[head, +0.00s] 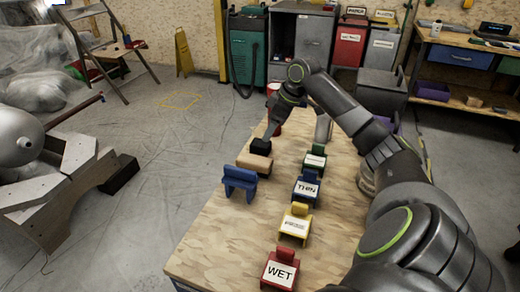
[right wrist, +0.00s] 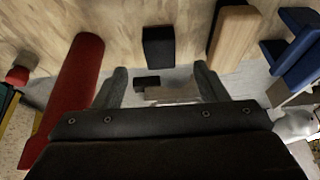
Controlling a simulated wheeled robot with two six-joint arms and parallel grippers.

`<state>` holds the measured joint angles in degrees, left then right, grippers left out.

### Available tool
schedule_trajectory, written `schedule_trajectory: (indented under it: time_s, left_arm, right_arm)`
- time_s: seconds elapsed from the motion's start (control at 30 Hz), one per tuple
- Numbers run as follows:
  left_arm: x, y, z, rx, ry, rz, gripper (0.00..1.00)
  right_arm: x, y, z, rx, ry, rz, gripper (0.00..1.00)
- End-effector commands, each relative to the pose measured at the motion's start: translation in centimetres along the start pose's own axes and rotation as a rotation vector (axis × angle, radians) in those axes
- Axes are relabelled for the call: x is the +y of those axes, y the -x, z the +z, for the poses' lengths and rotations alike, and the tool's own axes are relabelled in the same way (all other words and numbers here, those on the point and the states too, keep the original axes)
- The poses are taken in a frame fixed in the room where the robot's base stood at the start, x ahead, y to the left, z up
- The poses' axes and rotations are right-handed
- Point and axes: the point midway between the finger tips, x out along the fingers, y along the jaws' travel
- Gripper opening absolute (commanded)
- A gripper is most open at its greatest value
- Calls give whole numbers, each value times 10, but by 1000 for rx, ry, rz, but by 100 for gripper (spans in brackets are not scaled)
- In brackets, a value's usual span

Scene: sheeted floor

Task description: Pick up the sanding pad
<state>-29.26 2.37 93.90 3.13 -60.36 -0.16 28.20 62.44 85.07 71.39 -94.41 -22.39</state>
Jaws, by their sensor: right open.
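A small black block (head: 261,146), likely the sanding pad, lies on the plywood table. Beside it are a tan wooden block (head: 255,162) and a blue block with a raised part (head: 240,183). My right gripper (head: 263,136) is just beyond the black block in the head view. In the right wrist view, my right gripper (right wrist: 160,78) is open, with nothing between its fingers, and the black block (right wrist: 158,47) lies ahead of the gap. Whether a finger touches the block cannot be told. My left gripper is not in view.
A row of coloured label stands, including a red one reading WET (head: 280,270) and a blue one reading THIN (head: 306,188), runs along the table (head: 215,240). Its near left part is clear.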

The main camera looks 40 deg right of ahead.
Motion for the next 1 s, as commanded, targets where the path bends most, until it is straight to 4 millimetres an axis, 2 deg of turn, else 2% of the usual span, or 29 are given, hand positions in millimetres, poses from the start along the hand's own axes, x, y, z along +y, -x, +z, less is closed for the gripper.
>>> schedule_trajectory:
  time_s: [0.03, 0.1, 0.33, 0.6, 0.93, 1.0]
  left_arm:
    - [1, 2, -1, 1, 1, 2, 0]
    - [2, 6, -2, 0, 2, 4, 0]
    - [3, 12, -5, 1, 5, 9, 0]
    - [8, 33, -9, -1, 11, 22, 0]
    - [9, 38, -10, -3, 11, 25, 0]
    - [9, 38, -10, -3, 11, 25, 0]
  right_arm:
    - [0, -10, 0, 1, -1, -3, 66]
    - [0, -16, 0, 1, -1, -1, 66]
    - [0, -32, -1, 2, -1, -1, 66]
    - [0, -68, -4, 2, 0, -1, 66]
    - [0, -73, -4, 1, 0, 1, 66]
    - [0, -73, -4, 1, 0, 1, 57]
